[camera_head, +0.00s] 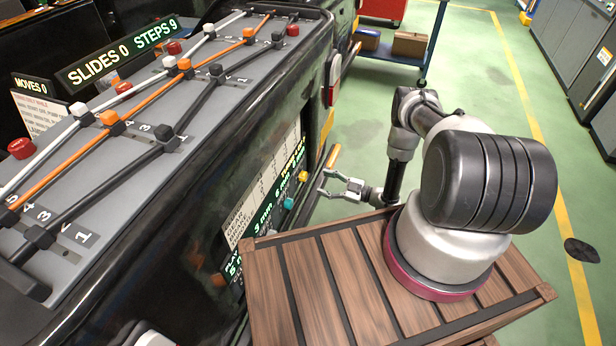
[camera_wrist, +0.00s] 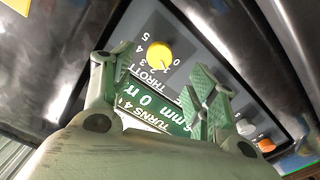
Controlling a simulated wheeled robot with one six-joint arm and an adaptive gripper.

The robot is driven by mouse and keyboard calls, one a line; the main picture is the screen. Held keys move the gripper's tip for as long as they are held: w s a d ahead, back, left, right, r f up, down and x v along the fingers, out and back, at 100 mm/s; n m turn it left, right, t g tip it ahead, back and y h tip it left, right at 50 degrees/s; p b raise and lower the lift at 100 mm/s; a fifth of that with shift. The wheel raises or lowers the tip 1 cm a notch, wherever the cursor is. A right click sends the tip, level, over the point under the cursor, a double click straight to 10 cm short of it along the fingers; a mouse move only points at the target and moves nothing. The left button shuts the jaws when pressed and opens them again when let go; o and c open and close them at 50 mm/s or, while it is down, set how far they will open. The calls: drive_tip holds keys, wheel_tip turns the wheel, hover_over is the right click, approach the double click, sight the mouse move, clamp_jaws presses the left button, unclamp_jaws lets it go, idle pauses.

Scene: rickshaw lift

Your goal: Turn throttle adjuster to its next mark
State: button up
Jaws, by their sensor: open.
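The throttle adjuster is a round yellow knob (camera_wrist: 160,56) on a grey panel in the wrist view, ringed by marks 0 to 5 and partly hidden lettering that starts "THROTT". Which mark it points at is too small to tell. It also shows small on the side panel in the head view (camera_head: 303,176). My gripper (camera_wrist: 163,76) is open and empty, with a finger to each side of the picture below the knob and not gripping it. In the head view my gripper (camera_head: 324,182) is just right of the panel, its fingers pointing toward it.
A lit green display (camera_wrist: 155,112) sits between my fingers, partly covered. White (camera_wrist: 246,127) and orange (camera_wrist: 266,145) round parts lie at its right. A teal knob (camera_head: 289,203) is below the yellow one. The console top has sliding rods (camera_head: 150,95). A blue cart (camera_head: 385,60) stands behind; green floor is open.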

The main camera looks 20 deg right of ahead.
sight(306, 178)
drive_tip(key=shift+n, duration=0.3)
drive_tip(key=x, duration=0.7)
drive_tip(key=shift+w+a, duration=0.25)
drive_tip(key=shift+a, duration=0.05)
drive_tip(key=c, duration=1)
